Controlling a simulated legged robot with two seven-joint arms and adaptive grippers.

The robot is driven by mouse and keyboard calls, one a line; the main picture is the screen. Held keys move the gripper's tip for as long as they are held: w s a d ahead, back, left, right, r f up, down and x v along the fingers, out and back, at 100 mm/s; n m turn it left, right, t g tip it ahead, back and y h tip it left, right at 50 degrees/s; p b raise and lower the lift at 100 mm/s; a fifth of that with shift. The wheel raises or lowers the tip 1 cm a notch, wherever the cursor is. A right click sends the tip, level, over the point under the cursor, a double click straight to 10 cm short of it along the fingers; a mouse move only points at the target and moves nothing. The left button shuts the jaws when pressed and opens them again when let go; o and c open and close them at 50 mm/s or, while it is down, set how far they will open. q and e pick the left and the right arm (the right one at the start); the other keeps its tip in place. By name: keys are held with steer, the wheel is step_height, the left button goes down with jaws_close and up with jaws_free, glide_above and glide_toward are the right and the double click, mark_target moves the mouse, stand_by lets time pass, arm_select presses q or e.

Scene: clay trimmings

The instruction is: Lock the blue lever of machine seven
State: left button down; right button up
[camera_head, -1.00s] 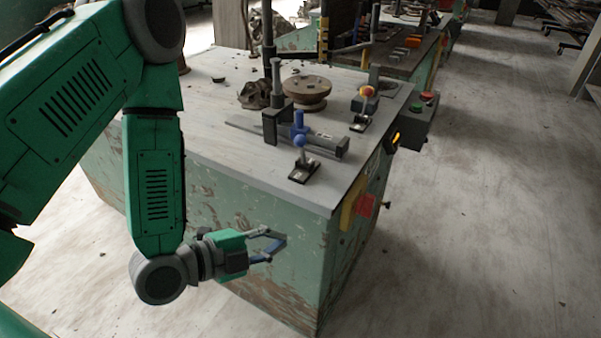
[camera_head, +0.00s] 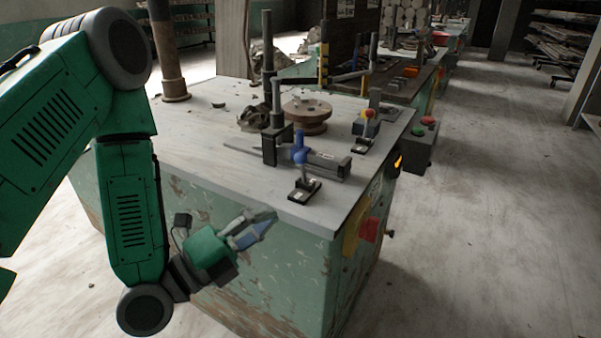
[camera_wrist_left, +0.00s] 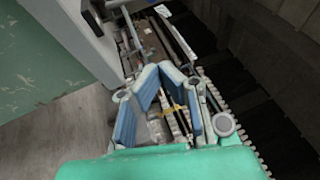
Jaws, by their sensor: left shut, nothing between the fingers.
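A blue lever (camera_head: 299,148) with a rounded blue handle stands upright on a small black base with pale marks, near the front edge of the worktable (camera_head: 200,130). No machine number is legible. My left gripper (camera_head: 272,217) is below and left of the lever in the head view, in front of the table's green side and apart from the lever. Its fingertips are together, with nothing between them. In the left wrist view the blue-padded fingers (camera_wrist_left: 160,68) also meet at the tips; the lever is not recognisable there. My right gripper is not in view.
The right floor is clear.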

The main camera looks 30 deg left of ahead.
mark_target(303, 167)
arm_select(q)
steer(key=b+x, duration=0.3)
steer(key=x, duration=0.7)
steer(key=shift+a, duration=0.1)
steer(key=shift+w+a+r+b, duration=0.15)
steer(key=shift+w+a, duration=0.2)
steer(key=shift+a, duration=0.2)
steer(key=shift+w+a+r+b, duration=0.15)
steer(key=shift+w+a, duration=0.2)
steer(key=shift+a, duration=0.2)
steer(key=shift+w+a+f, duration=0.1)
steer(key=shift+w+a, duration=0.25)
steer(key=shift+a, duration=0.2)
steer(key=shift+d, duration=0.15)
